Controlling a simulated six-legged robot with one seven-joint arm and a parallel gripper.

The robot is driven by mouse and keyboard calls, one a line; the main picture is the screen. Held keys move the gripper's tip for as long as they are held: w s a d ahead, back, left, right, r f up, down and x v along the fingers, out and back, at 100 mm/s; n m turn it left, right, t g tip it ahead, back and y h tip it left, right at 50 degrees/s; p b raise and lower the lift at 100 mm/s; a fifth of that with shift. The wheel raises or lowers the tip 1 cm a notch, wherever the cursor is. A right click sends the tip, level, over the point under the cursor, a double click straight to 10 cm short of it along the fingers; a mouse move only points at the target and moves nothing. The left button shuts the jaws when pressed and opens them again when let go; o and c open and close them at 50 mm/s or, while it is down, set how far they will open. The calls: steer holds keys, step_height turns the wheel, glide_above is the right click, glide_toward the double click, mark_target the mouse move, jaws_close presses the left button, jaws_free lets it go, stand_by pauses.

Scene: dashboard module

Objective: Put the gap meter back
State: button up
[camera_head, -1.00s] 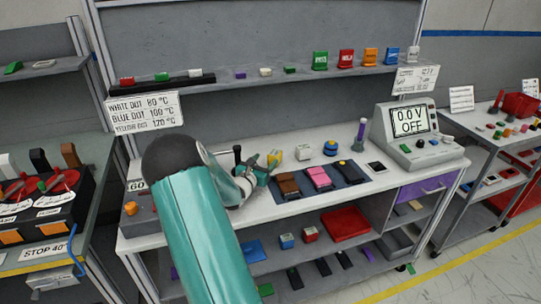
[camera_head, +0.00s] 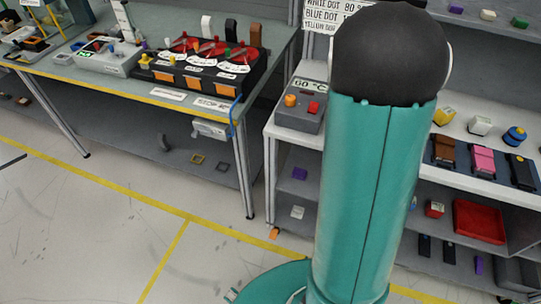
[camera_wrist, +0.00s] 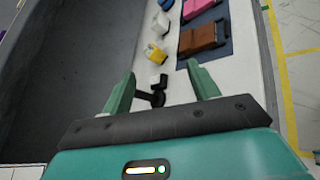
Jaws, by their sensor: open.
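My gripper (camera_wrist: 163,76) is open above the white bench in the wrist view, with its two green fingers apart. A small black upright thing with a block-like top (camera_wrist: 157,88) shows between the fingers; I cannot tell whether they touch it. No thing is clearly recognisable as the gap meter. In the head view my own arm hides the gripper and that part of the bench.
A yellow block (camera_wrist: 154,53) and a white block (camera_wrist: 160,22) lie beyond the fingers, beside a dark mat with a brown block (camera_wrist: 202,38). A grey box with an orange knob (camera_head: 302,108) stands on the bench's left end. Floor at left is clear.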

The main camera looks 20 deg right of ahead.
steer(key=s+a+r+m+t+y, duration=0.1)
steer(key=a+r+m+t+y, duration=0.1)
steer(key=a, duration=1.2)
steer(key=s+a+r+m+t+y, duration=0.2)
steer(key=a+y, duration=0.5)
steer(key=a, duration=0.8)
steer(key=s+a+r+m+t+y, duration=0.2)
steer(key=a+r+m+t+y, duration=0.2)
steer(key=a, duration=1)
steer(key=shift+a+t+y, duration=0.4)
steer(key=shift+s, duration=0.1)
steer(key=c, duration=0.5)
steer(key=shift+d, duration=0.1)
steer(key=shift+d, duration=0.1)
